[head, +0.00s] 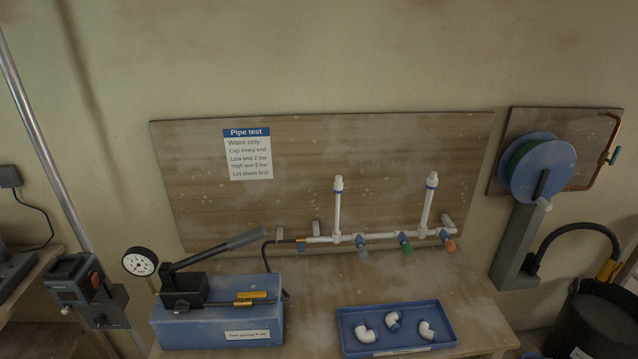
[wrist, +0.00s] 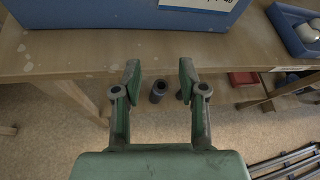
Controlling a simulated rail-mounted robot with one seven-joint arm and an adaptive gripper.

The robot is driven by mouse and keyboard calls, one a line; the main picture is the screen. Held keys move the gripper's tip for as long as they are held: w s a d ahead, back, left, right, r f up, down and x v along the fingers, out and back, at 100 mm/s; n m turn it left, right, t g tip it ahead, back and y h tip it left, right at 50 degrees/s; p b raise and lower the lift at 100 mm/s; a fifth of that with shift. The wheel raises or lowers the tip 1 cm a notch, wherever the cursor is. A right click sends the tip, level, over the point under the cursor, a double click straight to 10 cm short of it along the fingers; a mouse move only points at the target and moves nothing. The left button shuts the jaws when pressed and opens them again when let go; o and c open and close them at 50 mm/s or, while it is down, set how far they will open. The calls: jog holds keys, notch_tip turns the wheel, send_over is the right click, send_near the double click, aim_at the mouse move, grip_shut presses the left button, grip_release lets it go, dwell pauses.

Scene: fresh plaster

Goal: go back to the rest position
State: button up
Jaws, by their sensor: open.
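My gripper (wrist: 159,82) shows in the wrist view with its two fingers apart and nothing between them. It hangs in front of the wooden bench's front edge (wrist: 85,63), below the blue pump box (wrist: 175,11). The gripper is not visible in the head view. There the blue test pump (head: 220,318) stands on the bench at the left, with its lever and a round gauge (head: 140,262).
A blue tray (head: 352,342) with white elbow fittings lies at the bench front. White pipework (head: 385,238) with coloured valves runs along the backboard (head: 300,180). A blue hose reel (head: 540,170) and a black bucket (head: 592,325) stand at the right. Pipes (wrist: 290,162) lie on the floor.

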jog(key=s+d+f+m+g+h+b, duration=0.2)
jog(key=d+f+m+g, duration=0.3)
jog(key=d+f+m, duration=0.7)
jog(key=s+d+f+m+g+h+b, duration=0.15)
jog(key=d+f+m+g, duration=0.55)
jog(key=d, duration=0.8)
jog(key=s+d+f+m+g+y+b, duration=0.2)
jog(key=s+d+f+m, duration=0.5)
jog(key=d, duration=0.4)
jog(key=s+d+f+m+g+y+b, duration=0.3)
jog(key=s+d+f+m+g+b, duration=0.1)
jog(key=s+d+m, duration=0.6)
notch_tip(320, 180, down, 3)
jog(key=shift+s+d+r+m+g, duration=0.2)
jog(key=shift+d+m+g, duration=0.15)
jog(key=shift+m+g, duration=0.55)
